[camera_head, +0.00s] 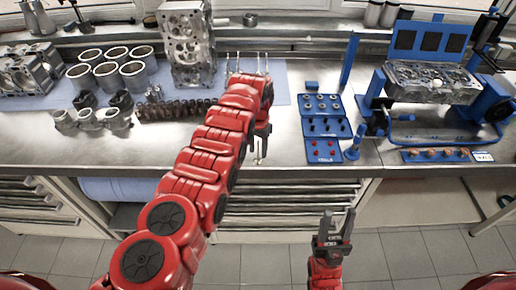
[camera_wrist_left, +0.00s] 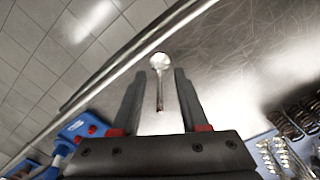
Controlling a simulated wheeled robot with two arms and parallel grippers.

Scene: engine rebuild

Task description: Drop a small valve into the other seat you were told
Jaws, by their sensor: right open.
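My left gripper (camera_head: 263,138) is over the front part of the steel bench. A small valve (camera_head: 259,152) shows below its fingers, upright. In the left wrist view the valve (camera_wrist_left: 160,62) lies between the two fingers of my left gripper (camera_wrist_left: 160,78), its round head away from me and its stem towards the palm. A gap shows on both sides of the stem, so I cannot tell whether the fingers grip it. My right gripper (camera_head: 335,228) is open and empty, in front of the bench. The cylinder head (camera_head: 430,82) lies in a blue stand (camera_head: 375,85) at the right.
Blue trays (camera_head: 325,127) of small parts lie between my left gripper and the stand. Another blue tray (camera_head: 447,155) lies at the front right. Springs (camera_head: 175,108), cylinder liners (camera_head: 118,70) and another engine head (camera_head: 186,45) stand left and behind. The bench front edge is clear.

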